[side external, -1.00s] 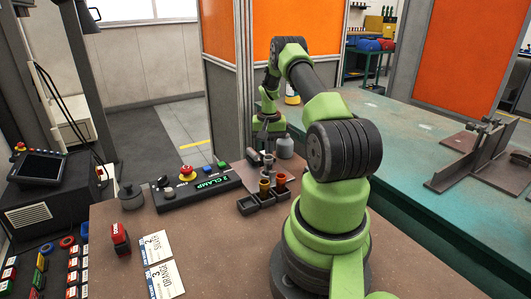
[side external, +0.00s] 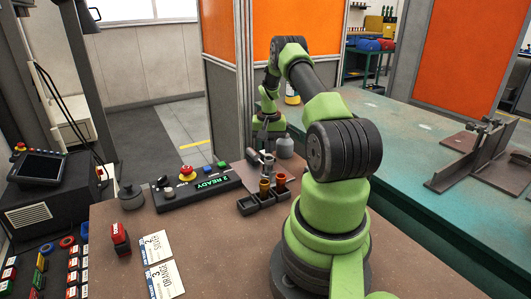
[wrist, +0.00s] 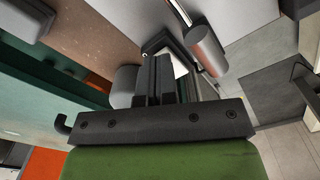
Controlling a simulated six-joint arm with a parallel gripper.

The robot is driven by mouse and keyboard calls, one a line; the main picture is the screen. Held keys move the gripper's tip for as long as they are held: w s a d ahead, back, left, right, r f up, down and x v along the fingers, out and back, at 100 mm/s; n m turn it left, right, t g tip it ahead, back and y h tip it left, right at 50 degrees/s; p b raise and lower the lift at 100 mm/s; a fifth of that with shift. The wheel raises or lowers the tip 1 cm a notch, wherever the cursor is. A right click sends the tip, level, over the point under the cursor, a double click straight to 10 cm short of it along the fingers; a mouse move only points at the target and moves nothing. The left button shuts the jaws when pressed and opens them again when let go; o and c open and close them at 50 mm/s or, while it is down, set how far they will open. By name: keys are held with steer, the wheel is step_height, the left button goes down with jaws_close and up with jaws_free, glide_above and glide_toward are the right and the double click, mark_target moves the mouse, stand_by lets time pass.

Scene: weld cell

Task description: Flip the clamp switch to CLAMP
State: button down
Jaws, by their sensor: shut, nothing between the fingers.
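The control panel (side external: 200,190) stands on the brown bench, and its green display (side external: 214,183) reads "2 READY". At its right end is a short dark lever with a cylindrical head (side external: 253,156), which appears to be the clamp switch; its label cannot be read. In the wrist view a grey metallic cylinder on a thin rod (wrist: 205,50) lies right of my fingers, probably the same lever. My gripper (side external: 267,146) hangs close to it, partly blurred into the arm. In the wrist view my gripper (wrist: 153,72) has its fingers together and empty.
The panel also carries a red emergency button (side external: 187,172). A dark bin tray (side external: 248,207) with orange-brown parts stands in front of the lever. A grey canister (side external: 285,147) is just right of my gripper. A red block (side external: 120,238) and printed cards (side external: 163,280) lie front left.

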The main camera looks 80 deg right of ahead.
steer(key=shift+r, duration=2.95)
steer(key=shift+r, duration=0.1)
steer(key=w+a+r+n+t+h, duration=0.1)
steer(key=w+a+r+n+t, duration=0.2)
steer(key=a+r, duration=0.65)
steer(key=w+a+r+n, duration=0.2)
steer(key=w+a+r, duration=0.3)
steer(key=a+r, duration=0.5)
steer(key=s+a+n+t+y, duration=0.1)
steer(key=s+a+n+t, duration=0.1)
steer(key=s+a, duration=0.4)
steer(key=s+a+r+n+t+y, duration=0.1)
steer(key=s+a+n, duration=0.3)
steer(key=a, duration=0.9)
steer(key=shift+s+a+r+t+y, duration=0.25)
steer(key=shift+s+t+y, duration=0.3)
steer(key=shift+s, duration=0.5)
